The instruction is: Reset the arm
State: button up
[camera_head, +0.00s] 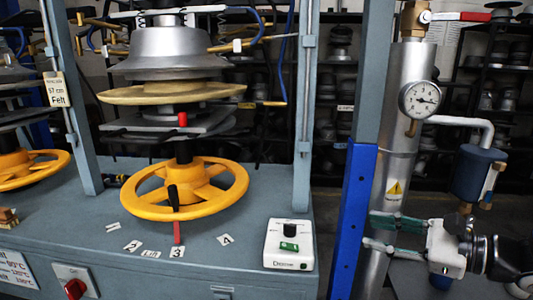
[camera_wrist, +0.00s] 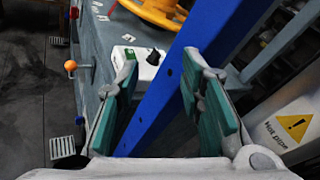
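My gripper (camera_head: 372,233) is at the lower right in the head view, in front of the silver vertical pipe and right of the blue post. Its two green-padded fingers point left and are spread apart with nothing between them. In the wrist view my gripper (camera_wrist: 160,85) also shows open and empty. The blue post (camera_wrist: 190,70) runs slantwise beyond the fingers there; I cannot tell how far off it is.
The hat press has a yellow handwheel (camera_head: 185,190) and a white control box (camera_head: 290,244) on its grey bench. The blue post (camera_head: 352,215) and the silver pipe (camera_head: 403,140) with a gauge (camera_head: 419,99) stand close to my gripper. Shelves fill the background.

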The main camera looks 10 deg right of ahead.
jog(key=s+a+r+n+g, duration=0.1)
jog(key=s+a+n+g, duration=0.9)
jog(key=a, duration=0.4)
jog(key=s+d+f+n+g+h, duration=0.1)
jog(key=s+d+n+g+h, duration=0.1)
jog(key=s+n+h, duration=0.85)
jog(key=s+d+r+t+p, duration=0.1)
jog(key=d+r+t+p, duration=0.1)
jog(key=r+p, duration=0.5)
jog(key=s+d+r+n+t+p, duration=0.1)
jog(key=s+r+t+p, duration=0.1)
jog(key=r+p, duration=0.5)
notch_tip(320, 180, up, 3)
jog(key=shift+d+r+t+h+p, duration=0.1)
jog(key=shift+d+t+h+p, duration=0.2)
jog(key=shift+d+t+h, duration=0.15)
jog(key=shift+n, duration=0.25)
dwell(3.3)
